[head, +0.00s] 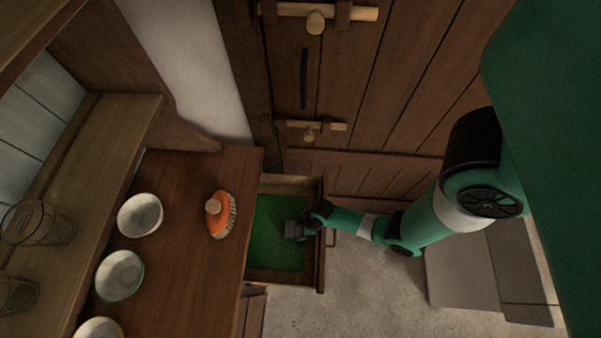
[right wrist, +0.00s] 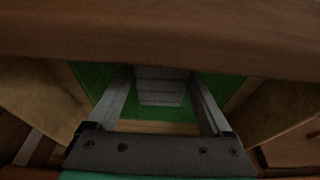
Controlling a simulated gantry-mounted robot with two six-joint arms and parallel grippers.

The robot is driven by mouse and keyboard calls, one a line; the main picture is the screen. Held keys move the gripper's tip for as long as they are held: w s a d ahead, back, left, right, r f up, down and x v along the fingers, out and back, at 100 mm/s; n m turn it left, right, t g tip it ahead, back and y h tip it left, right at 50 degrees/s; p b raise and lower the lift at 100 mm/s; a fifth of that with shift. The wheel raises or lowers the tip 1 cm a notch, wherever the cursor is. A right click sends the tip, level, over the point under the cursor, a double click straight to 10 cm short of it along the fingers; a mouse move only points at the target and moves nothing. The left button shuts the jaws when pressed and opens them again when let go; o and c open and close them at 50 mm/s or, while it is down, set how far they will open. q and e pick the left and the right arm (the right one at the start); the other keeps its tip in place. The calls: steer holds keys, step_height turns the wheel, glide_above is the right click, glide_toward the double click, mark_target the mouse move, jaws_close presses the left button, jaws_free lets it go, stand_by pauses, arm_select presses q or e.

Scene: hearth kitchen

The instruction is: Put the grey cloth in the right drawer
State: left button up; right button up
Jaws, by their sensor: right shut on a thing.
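The right drawer (head: 322,262) is pulled open and has a green-lined floor (head: 268,222). My right gripper (head: 296,231) reaches into it from the right. In the right wrist view its fingers (right wrist: 162,86) stand apart on either side of the grey cloth (right wrist: 160,98), which looks like a folded, layered block, and they are shut on it. The cloth is over the green floor; I cannot tell whether it touches it. In the head view the cloth is hard to tell from the grey fingertips. My left gripper is not in view.
The wooden counter (head: 180,262) beside the drawer holds an orange brush (head: 222,228) and several bowls (head: 140,214). Its edge (right wrist: 165,45) overhangs the drawer in the right wrist view. Glasses (head: 35,222) stand at far left. A wooden door (head: 350,90) is behind.

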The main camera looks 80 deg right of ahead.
steer(key=shift+f+b, duration=0.35)
steer(key=shift+f, duration=0.1)
steer(key=o, duration=1.1)
steer(key=p+v, duration=0.9)
steer(key=v, duration=0.4)
steer(key=shift+w+r, duration=0.15)
steer(key=shift+r, duration=0.05)
